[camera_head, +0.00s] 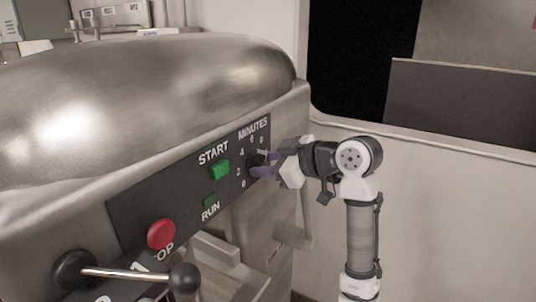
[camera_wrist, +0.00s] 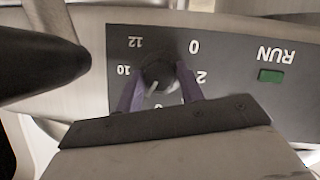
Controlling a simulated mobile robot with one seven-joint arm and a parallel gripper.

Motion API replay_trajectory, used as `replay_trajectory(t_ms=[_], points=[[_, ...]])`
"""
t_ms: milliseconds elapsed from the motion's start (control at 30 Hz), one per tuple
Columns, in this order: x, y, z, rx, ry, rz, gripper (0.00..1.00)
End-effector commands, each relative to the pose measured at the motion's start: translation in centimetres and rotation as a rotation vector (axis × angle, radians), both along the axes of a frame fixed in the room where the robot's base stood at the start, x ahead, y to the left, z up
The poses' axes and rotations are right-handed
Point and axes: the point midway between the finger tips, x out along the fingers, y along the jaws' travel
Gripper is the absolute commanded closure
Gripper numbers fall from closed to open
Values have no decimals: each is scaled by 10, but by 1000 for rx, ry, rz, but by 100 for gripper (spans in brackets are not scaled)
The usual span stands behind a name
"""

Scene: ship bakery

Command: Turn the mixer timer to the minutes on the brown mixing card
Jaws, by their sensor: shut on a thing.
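The mixer timer is a dark round knob (camera_wrist: 160,70) under the word MINUTES on the black control panel (camera_head: 130,217) of a steel mixer. My gripper (camera_head: 264,165) is shut on the knob; in the wrist view its purple fingers (camera_wrist: 162,92) stand on either side of it. The wrist view shows the dial upside down, with 0, 2, 10 and 12 readable. The knob's white pointer line slants down and left there, toward the stretch between 6 and 10. The fingers hide some numerals. I cannot make out a brown mixing card in either view.
A green START button (camera_head: 220,169), a green RUN lamp (camera_head: 209,200) and a red stop button (camera_head: 161,234) are left of the dial. A lever with a black ball (camera_head: 184,278) sticks out below. A pale wall (camera_head: 440,200) stands to the right.

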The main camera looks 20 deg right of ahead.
Motion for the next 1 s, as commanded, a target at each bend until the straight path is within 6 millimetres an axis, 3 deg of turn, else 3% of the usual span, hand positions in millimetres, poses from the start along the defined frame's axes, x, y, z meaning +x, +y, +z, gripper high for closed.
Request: replay_trajectory(t_ms=[33, 400, 1000], points=[[3, 3, 7, 33, 18, 3, 85], [3, 2, 5, 175, 164, 3, 85], [3, 2, 4, 212, 203, 5, 85]])
